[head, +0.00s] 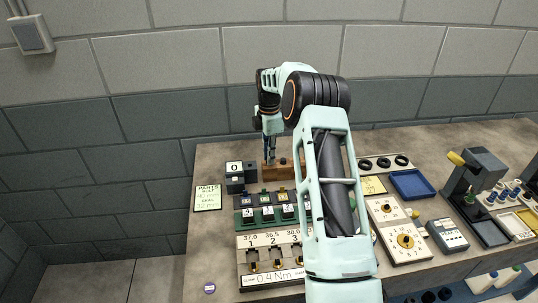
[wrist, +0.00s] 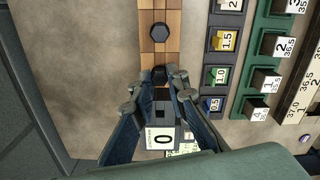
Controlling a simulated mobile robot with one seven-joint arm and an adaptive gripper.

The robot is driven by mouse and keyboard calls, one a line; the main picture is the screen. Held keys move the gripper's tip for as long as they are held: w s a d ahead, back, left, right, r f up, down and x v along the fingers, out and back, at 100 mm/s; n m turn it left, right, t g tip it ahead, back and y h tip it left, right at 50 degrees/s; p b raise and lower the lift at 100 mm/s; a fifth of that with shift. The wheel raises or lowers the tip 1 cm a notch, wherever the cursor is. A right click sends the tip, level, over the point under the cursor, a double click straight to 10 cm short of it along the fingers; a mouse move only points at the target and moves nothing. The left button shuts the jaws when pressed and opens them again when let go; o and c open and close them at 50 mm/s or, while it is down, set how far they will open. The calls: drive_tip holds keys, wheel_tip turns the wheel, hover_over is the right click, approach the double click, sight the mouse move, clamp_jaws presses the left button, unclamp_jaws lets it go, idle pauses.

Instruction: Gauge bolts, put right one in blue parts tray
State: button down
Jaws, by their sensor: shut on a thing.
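A wooden block (head: 283,176) holds dark bolts at the back of the bench; it also shows in the wrist view (wrist: 150,55). One black hex-headed bolt (wrist: 158,34) stands in it, clear of my gripper. My gripper (wrist: 160,78) is shut on another dark bolt (wrist: 160,73) at the block's near end in the wrist view; whether it is seated or slightly raised I cannot tell. In the head view my gripper (head: 269,159) points down at the block's left end. The blue parts tray (head: 412,184) lies to the right, looking empty.
A dark block marked 0 (head: 234,168) stands left of the wooden block. Numbered gauge blocks (head: 265,215) and a 0.4 Nm panel (head: 268,278) lie in front. A dial board (head: 405,240), black rings (head: 383,163) and a dark stand (head: 478,180) are to the right.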

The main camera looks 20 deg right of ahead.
drive_tip(key=shift+f, duration=0.4)
drive_tip(key=c, duration=1.8)
unclamp_jaws()
drive_tip(key=shift+o, duration=0.6)
drive_tip(key=shift+o, duration=1.4)
drive_tip(key=shift+r, duration=0.1)
drive_tip(key=shift+r+p, duration=2.55)
drive_tip(key=shift+r, duration=1.15)
